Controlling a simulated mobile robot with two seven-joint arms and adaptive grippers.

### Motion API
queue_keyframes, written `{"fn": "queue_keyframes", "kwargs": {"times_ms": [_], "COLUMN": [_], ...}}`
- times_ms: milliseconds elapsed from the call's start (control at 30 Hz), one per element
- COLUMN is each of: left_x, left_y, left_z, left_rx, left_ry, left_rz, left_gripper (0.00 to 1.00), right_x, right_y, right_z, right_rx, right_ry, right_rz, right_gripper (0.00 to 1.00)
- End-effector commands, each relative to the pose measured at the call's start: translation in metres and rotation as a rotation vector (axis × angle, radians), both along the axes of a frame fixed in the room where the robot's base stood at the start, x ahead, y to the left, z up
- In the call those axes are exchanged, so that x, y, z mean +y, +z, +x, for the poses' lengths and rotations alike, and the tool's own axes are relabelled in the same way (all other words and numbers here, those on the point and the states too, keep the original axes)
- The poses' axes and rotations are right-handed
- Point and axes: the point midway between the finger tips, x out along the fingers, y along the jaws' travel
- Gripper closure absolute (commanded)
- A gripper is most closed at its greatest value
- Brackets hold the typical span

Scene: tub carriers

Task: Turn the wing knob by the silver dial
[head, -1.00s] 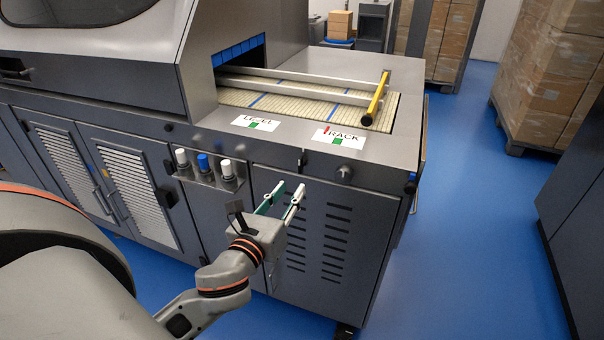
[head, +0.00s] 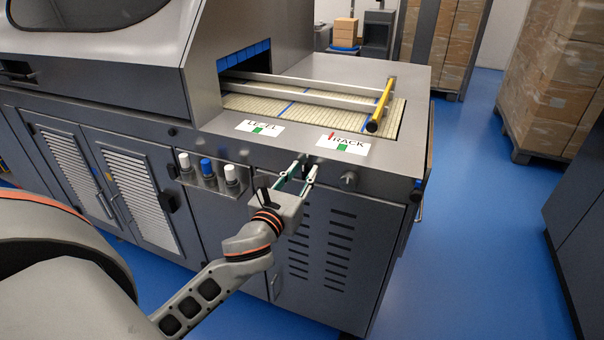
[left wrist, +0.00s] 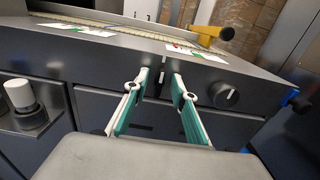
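The silver dial (head: 349,180) is a round knob on the machine's front face below the RACK label. It also shows in the left wrist view (left wrist: 224,95), right of my fingers. The wing knob (left wrist: 163,75) is a small dark upright piece left of the dial, seen between my fingertips. My left gripper (head: 305,169) is open, its green-and-white fingers pointing at the front face. In the left wrist view the fingers (left wrist: 160,84) stand on either side of the wing knob; I cannot tell whether they touch it. My right gripper is out of view.
The LEVEL label (head: 260,127) and RACK label (head: 342,144) lie on the ledge above. Bottles with white and blue caps (head: 206,168) stand on a bracket to the left. A yellow bar (head: 381,105) crosses the belt.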

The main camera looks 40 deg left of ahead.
Motion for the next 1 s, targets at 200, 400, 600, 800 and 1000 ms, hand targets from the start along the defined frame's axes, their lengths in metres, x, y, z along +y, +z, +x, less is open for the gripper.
{"fn": "queue_keyframes", "kwargs": {"times_ms": [200, 400, 600, 800, 1000], "left_x": [0.000, 0.000, 0.000, 0.000, 0.001], "left_y": [0.000, 0.000, 0.002, 0.004, 0.005], "left_z": [0.000, 0.000, 0.000, -0.001, -0.001], "left_rx": [0.000, 0.000, -0.006, -0.027, -0.064], "left_ry": [0.000, 0.000, 0.000, 0.000, 0.000], "left_rz": [-0.001, -0.001, -0.025, -0.112, -0.266], "left_gripper": [0.95, 1.00, 1.00, 1.00, 1.00], "right_x": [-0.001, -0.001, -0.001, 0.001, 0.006], "right_y": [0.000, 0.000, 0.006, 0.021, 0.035], "right_z": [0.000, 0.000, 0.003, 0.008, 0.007], "right_rx": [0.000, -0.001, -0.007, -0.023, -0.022], "right_ry": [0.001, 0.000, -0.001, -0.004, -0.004], "right_rz": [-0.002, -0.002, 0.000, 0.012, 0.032], "right_gripper": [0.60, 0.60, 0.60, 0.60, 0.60]}}
